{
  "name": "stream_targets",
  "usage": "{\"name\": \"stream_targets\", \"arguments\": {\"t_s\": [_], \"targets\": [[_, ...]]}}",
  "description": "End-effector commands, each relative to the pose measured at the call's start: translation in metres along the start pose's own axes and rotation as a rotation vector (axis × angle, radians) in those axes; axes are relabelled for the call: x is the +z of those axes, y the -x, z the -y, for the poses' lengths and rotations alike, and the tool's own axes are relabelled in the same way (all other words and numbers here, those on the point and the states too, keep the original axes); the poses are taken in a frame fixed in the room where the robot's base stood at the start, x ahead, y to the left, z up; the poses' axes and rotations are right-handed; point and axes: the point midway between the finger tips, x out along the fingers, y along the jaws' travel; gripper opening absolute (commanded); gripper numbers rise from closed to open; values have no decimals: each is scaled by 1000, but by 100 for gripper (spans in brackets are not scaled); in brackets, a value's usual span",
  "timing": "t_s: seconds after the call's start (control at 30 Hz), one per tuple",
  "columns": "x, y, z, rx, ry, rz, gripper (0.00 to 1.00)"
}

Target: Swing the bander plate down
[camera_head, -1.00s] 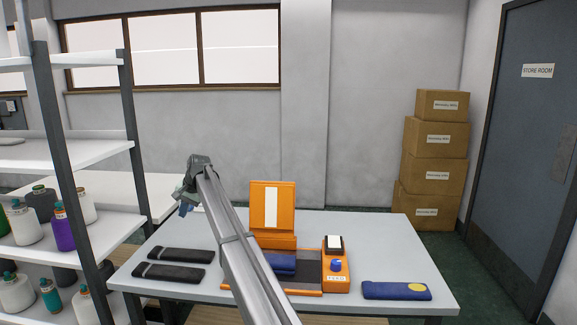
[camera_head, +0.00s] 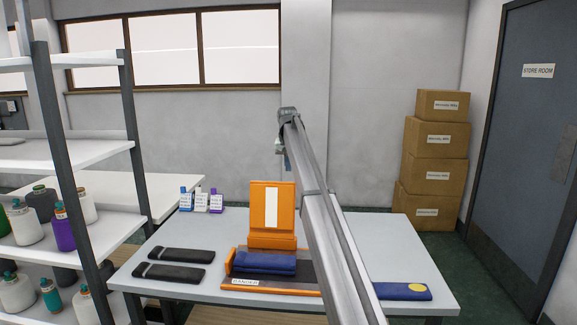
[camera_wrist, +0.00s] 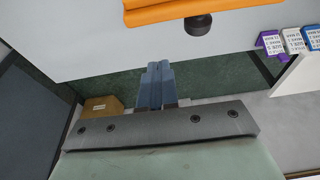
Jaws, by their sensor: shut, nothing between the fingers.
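The bander's orange plate (camera_head: 271,212), with a white strip on its face, stands upright at the back of the bander base (camera_head: 262,287). A folded blue knit piece (camera_head: 264,262) lies on the base in front of it. My gripper (camera_head: 287,163) is up behind and above the plate, a little to its right, apart from it. In the wrist view my gripper (camera_wrist: 155,72) is shut and empty, past the table's back edge. An orange part (camera_wrist: 190,9) with a dark knob (camera_wrist: 199,25) shows at the top there. My arm hides the base's right side.
Two dark folded pieces (camera_head: 174,263) lie at the table's left. A blue piece with a yellow spot (camera_head: 402,291) lies at the right. Small labelled cards (camera_head: 201,202) stand at the back left. A shelf rack (camera_head: 72,180) is left; stacked boxes (camera_head: 438,137) stand behind.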

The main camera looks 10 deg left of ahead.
Motion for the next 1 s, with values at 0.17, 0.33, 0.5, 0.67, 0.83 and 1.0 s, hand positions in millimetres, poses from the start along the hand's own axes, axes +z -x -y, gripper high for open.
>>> {"name": "stream_targets", "arguments": {"t_s": [0.17, 0.33, 0.5, 0.67, 0.83, 1.0], "targets": [[2, -9, -3, 7, 0, -1, 0], [8, -29, -2, 6, 0, -1, 0], [15, -55, -2, 6, 0, 0, 0], [20, -77, -2, 5, 0, -1, 0], [22, -87, -2, 5, 0, -2, 0], [22, -87, -2, 5, 0, -2, 0]]}}
